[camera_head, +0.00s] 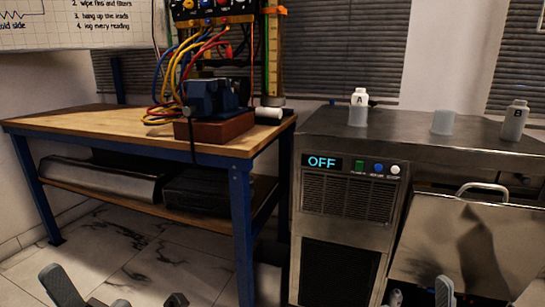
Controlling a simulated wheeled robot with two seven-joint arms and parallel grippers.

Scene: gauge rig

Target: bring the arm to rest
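My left gripper (116,291) is at the bottom left edge, in front of the wooden workbench. Its grey fingers stand wide apart with nothing visible between them, and its lower part is cut off. My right gripper (421,293) is at the bottom edge, in front of the steel unit. One upright grey finger shows clearly; the rest is mostly cut off, so I cannot tell its opening. Neither gripper appears to touch anything.
The wooden workbench (70,122) carries a dark blue device on a red-brown block (215,130) with coloured leads. The steel unit (440,135) shows OFF on its display (321,162). Bottle A (359,108), a cup (443,122) and bottle B (514,121) stand on top.

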